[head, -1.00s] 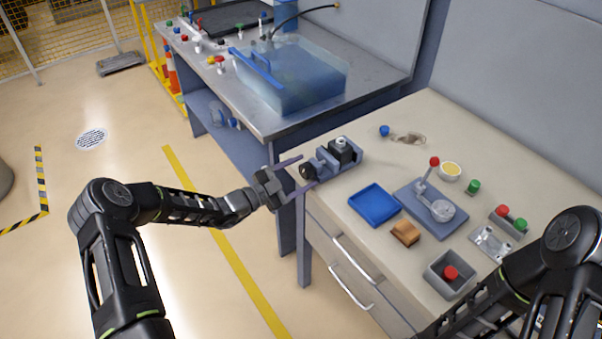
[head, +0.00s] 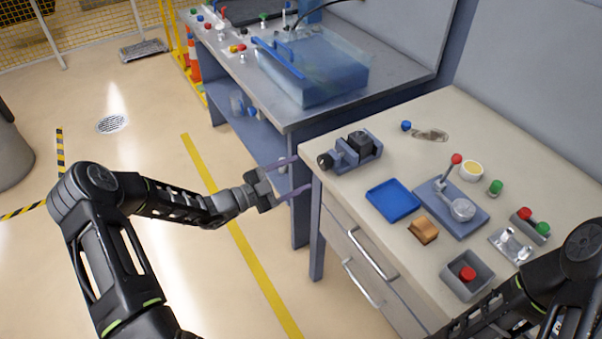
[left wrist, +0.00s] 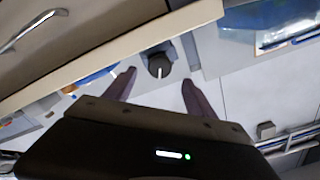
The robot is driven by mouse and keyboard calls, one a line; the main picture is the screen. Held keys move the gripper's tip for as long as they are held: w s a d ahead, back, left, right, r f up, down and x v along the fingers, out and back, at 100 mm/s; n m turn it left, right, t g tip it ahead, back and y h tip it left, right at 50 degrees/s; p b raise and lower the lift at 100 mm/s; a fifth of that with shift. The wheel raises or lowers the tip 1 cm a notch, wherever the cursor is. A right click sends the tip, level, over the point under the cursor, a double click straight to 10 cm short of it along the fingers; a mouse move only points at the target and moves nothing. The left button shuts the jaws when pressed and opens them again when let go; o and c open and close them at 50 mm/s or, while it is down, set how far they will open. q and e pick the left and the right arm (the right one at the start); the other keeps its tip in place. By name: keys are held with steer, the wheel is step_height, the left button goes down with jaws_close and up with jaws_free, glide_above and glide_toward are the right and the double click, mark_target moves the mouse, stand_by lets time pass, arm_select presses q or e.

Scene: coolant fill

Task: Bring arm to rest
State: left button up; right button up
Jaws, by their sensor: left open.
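My left gripper (head: 296,176) is open and empty. It hangs in the air just left of the beige workbench's corner, apart from the small grey vise-like fixture (head: 352,151) with a black block on it. In the left wrist view, the two dark purple fingers (left wrist: 157,88) are spread apart with nothing between them touching. A round black knob (left wrist: 157,66) shows beyond and between the fingers. My right arm comes in at the lower right of the head view; its gripper is not visible.
The beige workbench (head: 300,152) holds a blue tray (head: 392,200), a lever press (head: 452,207), a brown block (head: 423,230) and a grey box with a red button (head: 467,275). A clear blue tank (head: 318,68) stands on the metal bench behind. Open floor lies at left.

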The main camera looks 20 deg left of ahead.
stand_by(0.4)
arm_select(q)
steer(key=s+d+f+m+g+y, duration=0.2)
steer(key=s+d+f+m+g, duration=0.3)
steer(key=s+f+m, duration=0.85)
steer(key=s+d+f+m+g+y, duration=0.25)
steer(key=s+f+m+g, duration=0.55)
steer(key=m, duration=1)
steer(key=s+d+m+y, duration=0.1)
steer(key=s+d+m, duration=0.2)
steer(key=m, duration=0.5)
steer(key=s+d+f+m+y+b, duration=0.1)
steer(key=s+d+m, duration=0.2)
steer(key=s+m, duration=0.2)
steer(key=s+d+f+m+y, duration=0.1)
steer(key=s+d+m, duration=0.2)
steer(key=m, duration=0.7)
steer(key=shift+s+m, duration=0.35)
steer(key=shift+s, duration=0.4)
